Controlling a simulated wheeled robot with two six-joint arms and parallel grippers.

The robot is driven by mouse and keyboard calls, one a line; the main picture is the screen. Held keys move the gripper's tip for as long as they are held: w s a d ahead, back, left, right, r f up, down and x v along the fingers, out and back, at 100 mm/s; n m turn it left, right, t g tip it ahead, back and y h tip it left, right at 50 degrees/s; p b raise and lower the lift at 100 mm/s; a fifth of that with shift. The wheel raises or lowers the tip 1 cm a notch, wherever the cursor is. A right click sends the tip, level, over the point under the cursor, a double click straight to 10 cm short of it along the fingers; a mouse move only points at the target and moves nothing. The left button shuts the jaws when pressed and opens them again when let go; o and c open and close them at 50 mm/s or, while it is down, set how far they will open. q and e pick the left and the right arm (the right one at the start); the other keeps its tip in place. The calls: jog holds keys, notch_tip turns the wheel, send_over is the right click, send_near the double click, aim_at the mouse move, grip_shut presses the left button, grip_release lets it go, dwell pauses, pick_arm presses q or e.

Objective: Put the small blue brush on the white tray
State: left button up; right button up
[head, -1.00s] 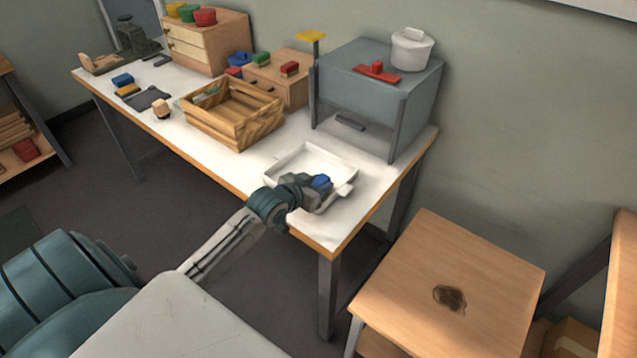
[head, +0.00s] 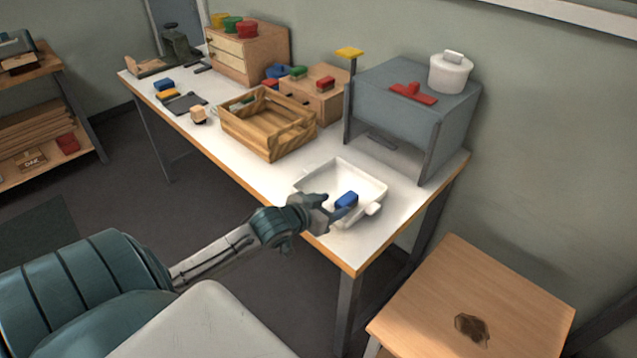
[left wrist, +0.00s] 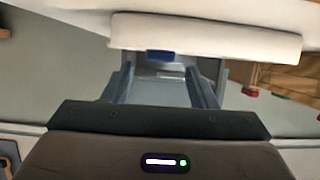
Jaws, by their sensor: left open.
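The white tray (head: 322,183) stands near the right front end of the white table. A small blue block-like brush (head: 346,200) is in the tray, by its near right side; its bristles cannot be made out. My left gripper (head: 333,214) is open at the tray's near edge, just left of the brush. In the left wrist view, the open fingers (left wrist: 162,88) have nothing clearly held between them. A bit of the blue brush (left wrist: 160,56) shows beyond them, below the pale tray wall (left wrist: 215,36). My right gripper is not in view.
A wooden crate (head: 240,125) stands left of the tray, and a grey cabinet (head: 405,105) with a white pot (head: 450,72) stands behind it. Another blue item (head: 164,85) lies at the table's left. A wooden side table (head: 490,290) is at lower right.

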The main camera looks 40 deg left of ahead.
pick_arm(q)
jog(key=v, duration=0.4)
jog(key=shift+s+r+p, duration=0.15)
jog(key=shift+s+p, duration=0.15)
jog(key=shift+s+r, duration=0.1)
jog(key=shift+s, duration=0.1)
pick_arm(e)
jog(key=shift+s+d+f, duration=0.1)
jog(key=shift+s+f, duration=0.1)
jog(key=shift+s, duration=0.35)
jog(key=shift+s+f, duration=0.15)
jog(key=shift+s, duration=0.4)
pick_arm(q)
jog(key=shift+s, duration=0.1)
